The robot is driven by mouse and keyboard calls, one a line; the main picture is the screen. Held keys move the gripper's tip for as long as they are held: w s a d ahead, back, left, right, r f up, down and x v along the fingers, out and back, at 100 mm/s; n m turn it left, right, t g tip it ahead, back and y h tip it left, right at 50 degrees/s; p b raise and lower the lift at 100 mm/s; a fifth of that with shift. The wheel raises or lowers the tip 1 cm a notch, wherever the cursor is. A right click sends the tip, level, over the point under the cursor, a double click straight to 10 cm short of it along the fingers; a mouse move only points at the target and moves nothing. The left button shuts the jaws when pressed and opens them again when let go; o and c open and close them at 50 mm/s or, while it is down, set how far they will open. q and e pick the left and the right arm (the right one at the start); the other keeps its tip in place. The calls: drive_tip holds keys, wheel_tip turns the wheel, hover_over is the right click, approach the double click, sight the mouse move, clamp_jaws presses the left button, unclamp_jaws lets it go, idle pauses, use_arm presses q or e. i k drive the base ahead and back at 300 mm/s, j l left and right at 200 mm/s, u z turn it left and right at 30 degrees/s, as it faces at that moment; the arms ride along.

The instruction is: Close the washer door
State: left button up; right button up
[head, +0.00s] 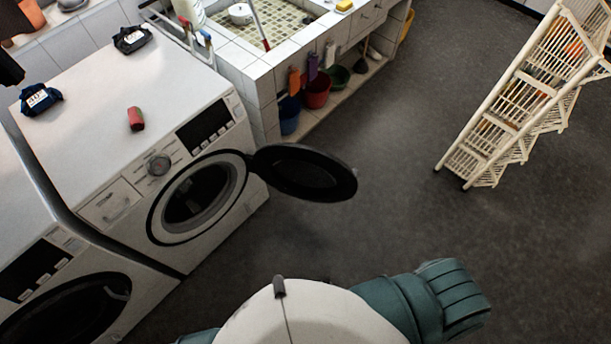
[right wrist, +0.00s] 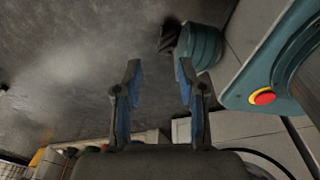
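The washer (head: 75,90) stands at the left in the head view, white, with a dark display and a round knob on its front. Its round door (head: 307,172) is wide open, swung out to the right of the drum opening (head: 197,196). The dark door disc hangs over the floor. My right gripper (right wrist: 158,70) shows in the right wrist view with its two fingers apart and nothing between them. The washer door cannot be made out in that view. Neither gripper shows in the head view. My left gripper is not in view.
A second white washer (head: 60,285) with a shut dark door stands at the lower left. A tiled sink (head: 262,60) with buckets below lies behind. A white slatted rack (head: 520,110) stands at the upper right. The grey floor (head: 410,220) between is clear.

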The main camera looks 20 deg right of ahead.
sight(303, 172)
drive_tip(key=k+u, duration=0.15)
drive_tip(key=u, duration=0.25)
drive_tip(key=k+u, duration=0.1)
drive_tip(key=u, duration=0.25)
drive_tip(key=k+j+u, duration=0.1)
drive_tip(key=u, duration=0.3)
drive_tip(key=l+u, duration=0.45)
drive_tip(key=k+l+u, duration=0.1)
drive_tip(key=l+u, duration=0.4)
drive_tip(key=k+l+u, duration=0.15)
drive_tip(key=l+u, duration=0.3)
drive_tip(key=k+l, duration=0.2)
drive_tip(key=l, duration=0.15)
drive_tip(key=k+l, duration=0.15)
drive_tip(key=l, duration=0.25)
drive_tip(key=k+l, duration=0.2)
drive_tip(key=l, duration=0.15)
drive_tip(key=k+l, duration=0.2)
drive_tip(key=l, duration=0.2)
drive_tip(key=k+l, duration=0.15)
drive_tip(key=l, duration=0.2)
drive_tip(key=k+l, duration=0.2)
drive_tip(key=l, duration=0.2)
drive_tip(key=k+l, duration=0.2)
drive_tip(key=l, duration=0.15)
